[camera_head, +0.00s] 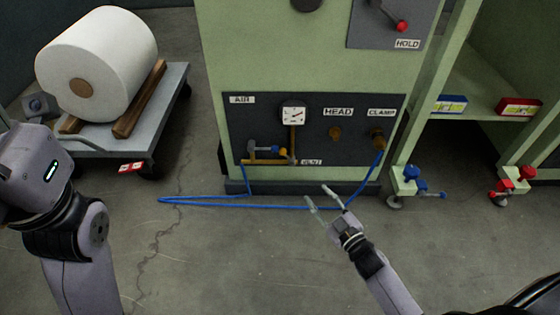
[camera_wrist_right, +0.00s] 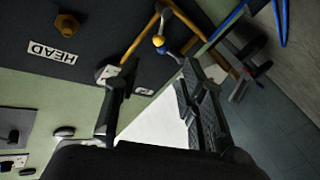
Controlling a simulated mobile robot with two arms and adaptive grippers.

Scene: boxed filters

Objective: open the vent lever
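The vent lever seems to be the small lever with a yellow knob (camera_head: 291,153) on the brass pipe just above the VENT label (camera_head: 311,162), low on the dark panel. My right gripper (camera_head: 319,194) is open and empty, in front of the panel and below the label in the head view. Its two fingers (camera_wrist_right: 158,70) stand apart in the wrist view, apparently short of the knob. My left arm shows at the left, but its gripper does not.
A blue hose (camera_head: 270,207) runs along the floor and up to the CLAMP fitting (camera_head: 377,137). A gauge (camera_head: 292,115) sits above the brass pipe. A cart (camera_head: 165,110) with a white roll stands left. Green shelving (camera_head: 480,98) with small boxes stands right.

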